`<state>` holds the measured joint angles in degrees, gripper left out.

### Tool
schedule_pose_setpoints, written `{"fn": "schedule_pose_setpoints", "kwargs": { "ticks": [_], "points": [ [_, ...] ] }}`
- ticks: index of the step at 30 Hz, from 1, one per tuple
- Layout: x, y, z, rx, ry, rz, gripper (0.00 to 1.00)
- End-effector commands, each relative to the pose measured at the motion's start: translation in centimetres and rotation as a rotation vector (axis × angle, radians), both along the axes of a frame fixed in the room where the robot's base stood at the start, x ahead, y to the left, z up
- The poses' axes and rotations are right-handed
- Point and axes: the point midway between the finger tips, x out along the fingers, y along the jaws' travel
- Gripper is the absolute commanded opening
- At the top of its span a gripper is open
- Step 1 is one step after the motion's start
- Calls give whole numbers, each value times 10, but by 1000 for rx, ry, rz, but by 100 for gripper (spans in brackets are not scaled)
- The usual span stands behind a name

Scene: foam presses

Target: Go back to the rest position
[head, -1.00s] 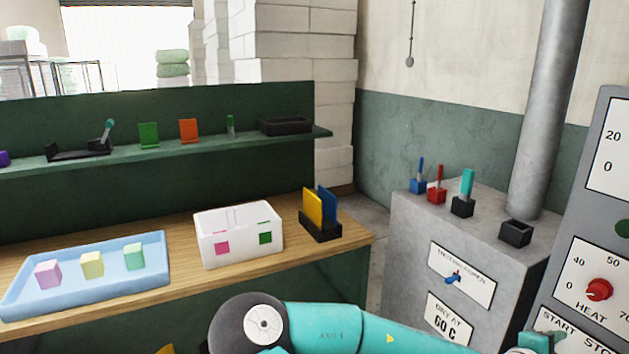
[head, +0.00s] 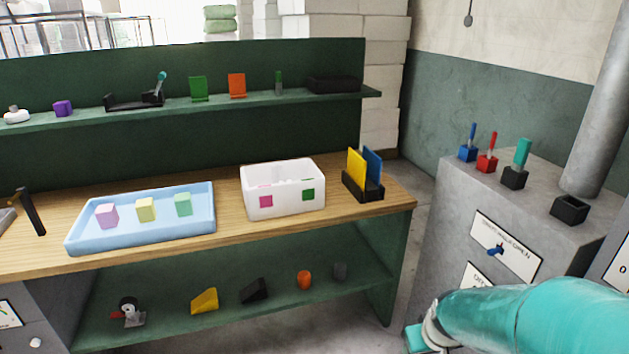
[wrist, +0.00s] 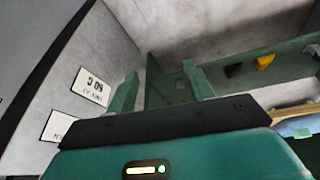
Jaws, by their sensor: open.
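My gripper (wrist: 160,95) shows in the wrist view with its two green fingers apart and nothing between them. Beyond the fingers are the grey cabinet's side and the green shelf bench. In the head view my teal arm reaches in from the lower right, in front of the grey cabinet (head: 450,225). The fingers cannot be made out clearly in the head view.
A wooden bench (head: 225,238) holds a blue tray (head: 140,247) with three pastel cubes, a white bin (head: 283,203) and a black holder (head: 363,192) with yellow and blue plates. Coloured handles in small blocks and an empty black block (head: 570,210) stand on the cabinet.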

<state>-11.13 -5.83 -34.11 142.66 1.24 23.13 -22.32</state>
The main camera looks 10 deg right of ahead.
Motion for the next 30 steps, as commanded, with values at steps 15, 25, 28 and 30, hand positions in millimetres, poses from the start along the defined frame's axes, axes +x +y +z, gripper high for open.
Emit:
{"fn": "schedule_pose_setpoints", "kwargs": {
  "ticks": [15, 25, 28, 30],
  "points": [
    [-55, 122, 154, 84, -145, 60, 53],
    [-79, 139, 174, 53, -158, 50, 53],
    [-78, 139, 174, 53, -158, 50, 53],
    [-78, 139, 173, 52, -158, 51, 45]
  ]
}}
